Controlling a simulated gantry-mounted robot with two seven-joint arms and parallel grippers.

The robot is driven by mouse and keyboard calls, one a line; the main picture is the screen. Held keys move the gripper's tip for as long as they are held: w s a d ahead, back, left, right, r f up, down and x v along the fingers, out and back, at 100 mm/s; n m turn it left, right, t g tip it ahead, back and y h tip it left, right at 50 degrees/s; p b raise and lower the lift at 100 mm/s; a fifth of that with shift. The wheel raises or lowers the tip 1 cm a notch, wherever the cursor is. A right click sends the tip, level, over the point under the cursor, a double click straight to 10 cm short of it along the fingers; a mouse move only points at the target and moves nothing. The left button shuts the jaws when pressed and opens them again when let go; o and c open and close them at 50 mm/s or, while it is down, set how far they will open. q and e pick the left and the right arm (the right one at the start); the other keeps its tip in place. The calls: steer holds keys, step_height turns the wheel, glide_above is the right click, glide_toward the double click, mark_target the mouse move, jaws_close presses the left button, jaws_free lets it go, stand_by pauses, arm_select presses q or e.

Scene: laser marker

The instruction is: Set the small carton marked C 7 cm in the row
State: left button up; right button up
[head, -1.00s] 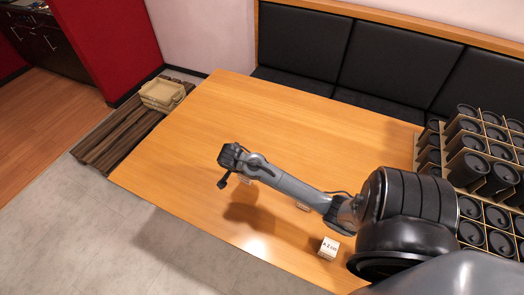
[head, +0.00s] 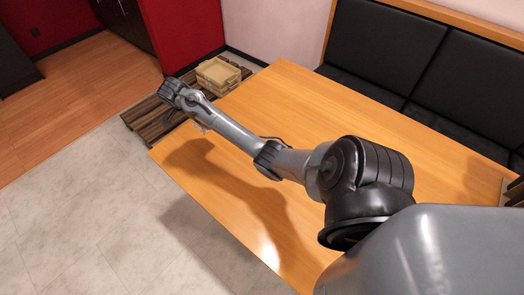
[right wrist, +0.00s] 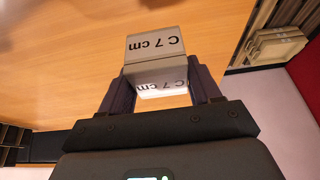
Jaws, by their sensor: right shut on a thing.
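The small carton marked C 7 cm (right wrist: 162,46) is pale with black print on two faces. In the right wrist view it sits between the two dark fingers of my right gripper (right wrist: 163,76), which is shut on it. The print appears upside down there. In the head view my right arm reaches across the table (head: 285,110) to its left end. The gripper itself and the carton are not clear there, being mostly hidden by the wrist. No other carton of the row shows clearly now. My left gripper is out of view.
A stack of tan trays (head: 218,74) sits on a dark slatted wooden platform (head: 150,118) past the table's left end. It also shows in the right wrist view (right wrist: 270,48). Black bench seats (head: 385,55) line the back. The table's middle is clear.

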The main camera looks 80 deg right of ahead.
steer(key=shift+w+a, duration=0.25)
steer(key=shift+w+f+b, duration=0.2)
steer(key=shift+w+b, duration=0.1)
steer(key=shift+b, duration=0.05)
arm_select(q)
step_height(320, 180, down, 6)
steer(key=b, duration=0.5)
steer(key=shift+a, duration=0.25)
arm_select(e)
steer(key=w+f, duration=0.2)
steer(key=w, duration=0.1)
steer(key=w+f, duration=0.2)
steer(key=w, duration=0.2)
steer(key=w+f, duration=0.2)
steer(key=w, duration=0.2)
steer(key=shift+d+f, duration=0.15)
steer(key=shift+d, duration=0.05)
step_height(320, 180, down, 4)
steer(key=shift+r+b, duration=0.2)
steer(key=shift+b, duration=0.75)
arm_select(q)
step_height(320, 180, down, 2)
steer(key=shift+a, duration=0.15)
arm_select(e)
steer(key=shift+f, duration=0.2)
steer(key=shift+f, duration=0.2)
steer(key=o, duration=1.1)
steer(key=shift+c, duration=0.2)
